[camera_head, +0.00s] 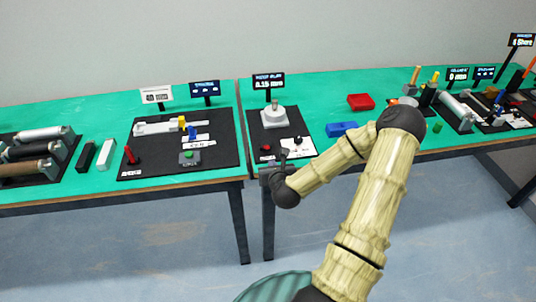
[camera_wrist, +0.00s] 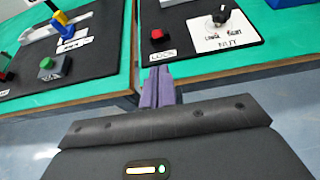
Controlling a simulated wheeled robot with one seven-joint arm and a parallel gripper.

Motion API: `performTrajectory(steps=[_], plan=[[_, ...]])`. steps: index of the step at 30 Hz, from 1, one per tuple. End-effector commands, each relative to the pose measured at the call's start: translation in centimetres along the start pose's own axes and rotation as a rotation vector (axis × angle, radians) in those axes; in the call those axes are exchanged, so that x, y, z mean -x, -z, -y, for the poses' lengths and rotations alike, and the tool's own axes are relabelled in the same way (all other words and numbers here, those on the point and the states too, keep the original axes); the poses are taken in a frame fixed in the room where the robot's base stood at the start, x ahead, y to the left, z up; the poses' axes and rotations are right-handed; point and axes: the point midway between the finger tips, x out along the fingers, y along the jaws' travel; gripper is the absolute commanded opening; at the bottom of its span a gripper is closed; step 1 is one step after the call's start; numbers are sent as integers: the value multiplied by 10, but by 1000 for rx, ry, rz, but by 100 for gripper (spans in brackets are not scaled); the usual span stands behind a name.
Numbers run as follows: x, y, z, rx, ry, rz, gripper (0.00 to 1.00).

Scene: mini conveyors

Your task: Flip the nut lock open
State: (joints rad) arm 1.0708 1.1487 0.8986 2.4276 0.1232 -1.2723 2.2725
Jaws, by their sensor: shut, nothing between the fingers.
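A small red piece on a dark base (camera_wrist: 157,36), with a label below it that seems to read "LOCK", sits at the front left of a black panel (camera_wrist: 190,18). It also shows in the head view as a red spot (camera_head: 266,148). A black knob (camera_wrist: 221,14) on a white printed card is to its right. My gripper (camera_wrist: 158,73) is shut and empty, its purple fingers pointing toward the panel's front edge, just short of the red piece and apart from it. In the head view my gripper (camera_head: 283,157) is at the table's front edge and partly hidden by its own wrist.
A grey block with a post (camera_head: 273,118) stands at the panel's back under a display sign (camera_head: 268,81). A blue block (camera_head: 341,129) and a red block (camera_head: 360,102) lie to the right. Another panel (camera_head: 225,142) with blue and yellow parts is to the left, across a table seam.

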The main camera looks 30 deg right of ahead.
Motion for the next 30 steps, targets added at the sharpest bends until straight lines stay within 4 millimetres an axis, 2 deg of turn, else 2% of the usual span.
performTrajectory(steps=[5, 8, 21, 25, 30], plan=[[-9, 0, -1, 1, 0, -1, 0], [-21, -1, -1, 2, 0, -1, 0], [-86, -1, -1, 3, -1, -1, 0], [-97, 0, -1, 3, -1, -2, 0], [-100, 0, -1, 4, -2, -1, 0]])
